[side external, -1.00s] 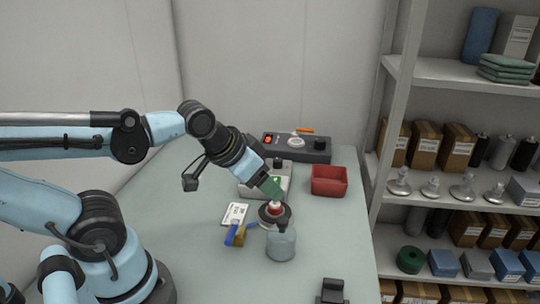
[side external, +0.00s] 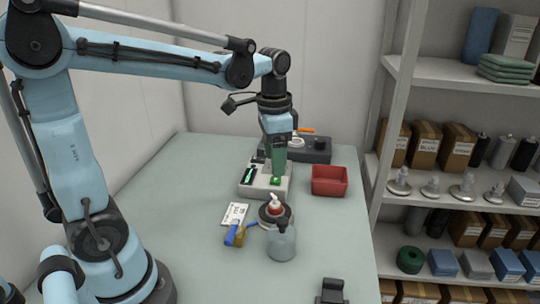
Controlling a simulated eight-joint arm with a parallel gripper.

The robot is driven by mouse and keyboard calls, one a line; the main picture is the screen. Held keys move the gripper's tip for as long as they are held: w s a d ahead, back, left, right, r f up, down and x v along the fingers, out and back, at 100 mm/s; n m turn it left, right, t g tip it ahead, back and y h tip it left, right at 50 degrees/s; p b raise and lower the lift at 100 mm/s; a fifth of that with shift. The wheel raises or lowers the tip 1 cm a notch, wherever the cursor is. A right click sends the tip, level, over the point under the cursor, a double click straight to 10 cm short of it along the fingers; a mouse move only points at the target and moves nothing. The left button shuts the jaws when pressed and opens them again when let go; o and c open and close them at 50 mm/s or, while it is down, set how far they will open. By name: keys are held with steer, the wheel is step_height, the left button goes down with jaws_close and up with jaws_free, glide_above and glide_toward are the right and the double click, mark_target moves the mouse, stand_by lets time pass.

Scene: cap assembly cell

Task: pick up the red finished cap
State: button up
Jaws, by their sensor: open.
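The red cap (side external: 275,210), with a white top, sits on a dark round holder (side external: 287,218) near the middle of the table. My gripper (side external: 277,173) points straight down with green fingers. It is behind the cap in the picture, in front of or over the white device (side external: 254,190), apart from the cap. The gap between the fingers is hard to see from this side; nothing shows held. The holder's front is partly hidden by a clear grey jar.
The clear grey jar (side external: 281,245) stands just in front of the holder. A red bin (side external: 330,181) stands right. A dark control box (side external: 313,150) is behind. The table's front left is clear.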

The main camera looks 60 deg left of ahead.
mark_target(274, 197)
steer(key=shift+f, duration=6.1)
steer(key=c, duration=0.8)
